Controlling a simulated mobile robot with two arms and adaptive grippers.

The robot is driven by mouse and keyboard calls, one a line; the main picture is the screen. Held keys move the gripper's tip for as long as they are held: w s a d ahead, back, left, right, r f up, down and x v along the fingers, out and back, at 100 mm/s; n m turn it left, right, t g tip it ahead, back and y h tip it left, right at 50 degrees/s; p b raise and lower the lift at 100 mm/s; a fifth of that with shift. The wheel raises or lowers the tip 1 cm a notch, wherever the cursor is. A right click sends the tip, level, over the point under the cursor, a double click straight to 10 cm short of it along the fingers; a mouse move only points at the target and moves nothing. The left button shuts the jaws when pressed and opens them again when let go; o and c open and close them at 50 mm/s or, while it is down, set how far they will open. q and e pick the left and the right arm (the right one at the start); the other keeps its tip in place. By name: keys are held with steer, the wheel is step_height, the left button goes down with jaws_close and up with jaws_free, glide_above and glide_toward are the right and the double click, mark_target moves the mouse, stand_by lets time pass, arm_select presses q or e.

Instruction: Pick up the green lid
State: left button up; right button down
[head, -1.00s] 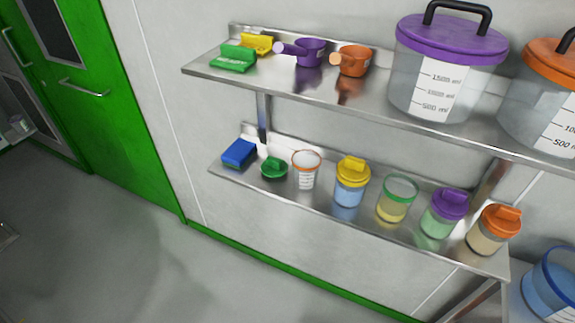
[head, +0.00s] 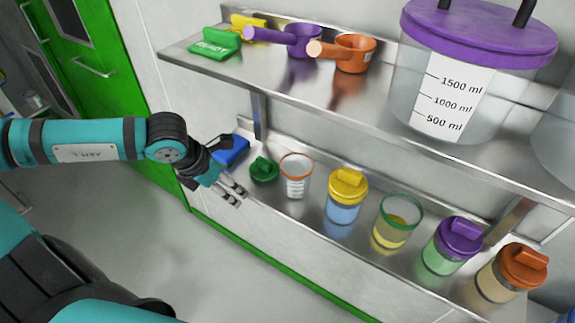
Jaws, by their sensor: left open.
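The green lid (head: 264,170) lies on the lower steel shelf, between a blue block and an open jar with an orange rim. My left gripper (head: 236,194) is open and empty, in front of the shelf's left end, just left of and nearer than the lid. It does not touch the lid in this view. An open jar with a green rim (head: 398,222) and yellow contents stands further right on the same shelf. My right gripper is not in view.
The blue block (head: 231,151) sits behind my left gripper. The orange-rimmed jar (head: 295,177) stands right beside the lid. Yellow-lidded (head: 345,197), purple-lidded (head: 453,246) and orange-lidded (head: 511,273) jars follow. The upper shelf (head: 340,95) overhangs, holding scoops and a large purple-lidded container (head: 455,85).

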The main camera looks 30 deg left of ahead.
mark_target(263, 161)
arm_select(q)
steer(key=w+p, duration=0.1)
steer(key=w, duration=0.1)
steer(key=w+p, duration=0.1)
steer(key=w, duration=0.1)
steer(key=w+d+p, duration=0.1)
steer(key=w, duration=0.1)
steer(key=shift+d+r, duration=0.1)
steer(key=shift+r, duration=0.15)
steer(key=shift+w+d+f, duration=0.1)
steer(key=shift+w+f, duration=0.05)
steer(key=shift+w, duration=0.3)
steer(key=shift+w+d, duration=0.1)
steer(key=shift+w, duration=0.15)
steer(key=w+p, duration=0.1)
steer(key=w, duration=0.1)
steer(key=w+d+p, duration=0.1)
steer(key=w+p, duration=0.1)
steer(key=shift+w+f, duration=0.3)
steer(key=shift+f, duration=0.35)
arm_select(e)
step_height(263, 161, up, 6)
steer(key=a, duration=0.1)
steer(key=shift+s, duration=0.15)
arm_select(q)
steer(key=shift+c, duration=0.4)
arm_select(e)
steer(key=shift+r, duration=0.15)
